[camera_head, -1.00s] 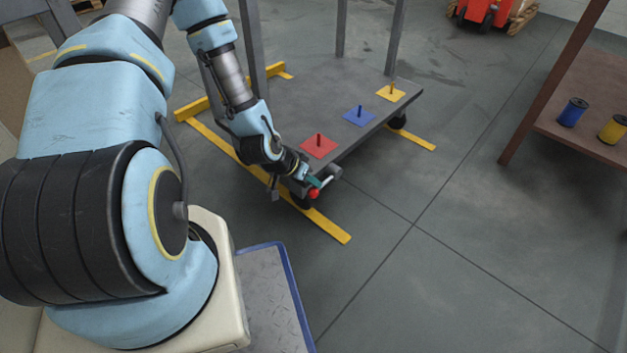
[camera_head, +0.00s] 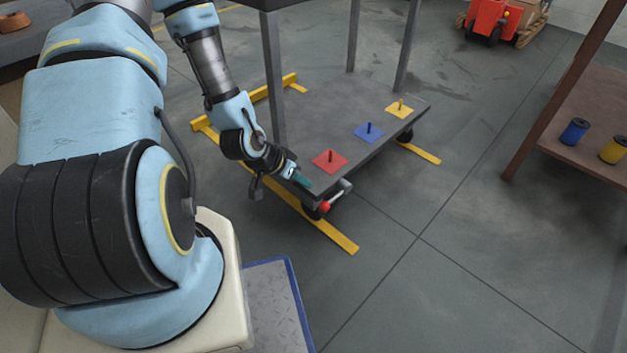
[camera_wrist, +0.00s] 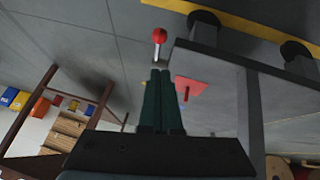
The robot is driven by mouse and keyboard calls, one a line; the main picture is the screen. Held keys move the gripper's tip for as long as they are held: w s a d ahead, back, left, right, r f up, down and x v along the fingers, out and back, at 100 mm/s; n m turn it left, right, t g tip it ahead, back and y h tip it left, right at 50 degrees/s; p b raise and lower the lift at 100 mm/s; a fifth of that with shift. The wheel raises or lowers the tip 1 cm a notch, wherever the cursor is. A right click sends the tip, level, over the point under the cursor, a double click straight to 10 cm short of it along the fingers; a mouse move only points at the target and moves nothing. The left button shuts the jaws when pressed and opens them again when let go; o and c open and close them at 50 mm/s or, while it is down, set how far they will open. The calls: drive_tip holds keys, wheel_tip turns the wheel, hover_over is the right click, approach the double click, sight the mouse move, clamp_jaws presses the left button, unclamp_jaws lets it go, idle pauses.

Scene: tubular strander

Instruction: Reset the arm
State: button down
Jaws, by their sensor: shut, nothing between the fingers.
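My gripper (camera_head: 304,181) is at the near corner of a grey cart, with its teal fingers together and empty. In the wrist view the dark green fingers (camera_wrist: 161,72) lie side by side, closed. The cart's lever with a red knob (camera_head: 325,207) sticks out at the low front corner, just right of and below my fingertips in the head view. In the wrist view the red knob (camera_wrist: 159,35) shows beyond the fingertips, apart from them. My arm reaches out over the cart's left side, bent downward.
The cart deck (camera_head: 352,155) carries red (camera_head: 330,162), blue (camera_head: 368,134) and yellow (camera_head: 399,110) plates with pegs. Cart posts rise close to my forearm. A brown table (camera_head: 590,145) at right holds blue (camera_head: 574,131) and yellow (camera_head: 613,150) spools. The floor between is clear.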

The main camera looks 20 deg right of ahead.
drive_tip(key=shift+s+a+r, duration=0.1)
drive_tip(key=shift+a+r, duration=0.25)
idle(0.3)
drive_tip(key=w+a+r+n+y, duration=0.3)
drive_tip(key=a+r+n+y, duration=0.35)
drive_tip(key=a+r, duration=1.1)
drive_tip(key=s+a+r+n+p, duration=0.1)
drive_tip(key=s+r+p, duration=0.1)
drive_tip(key=r+p, duration=1.5)
drive_tip(key=s+a+r+n+p, duration=0.1)
drive_tip(key=s+r+n+p, duration=0.1)
drive_tip(key=r+p, duration=1.5)
wheel_tip(320, 180, up, 8)
drive_tip(key=shift+a+f, duration=0.1)
drive_tip(key=shift+a, duration=0.05)
drive_tip(key=shift+n, duration=0.25)
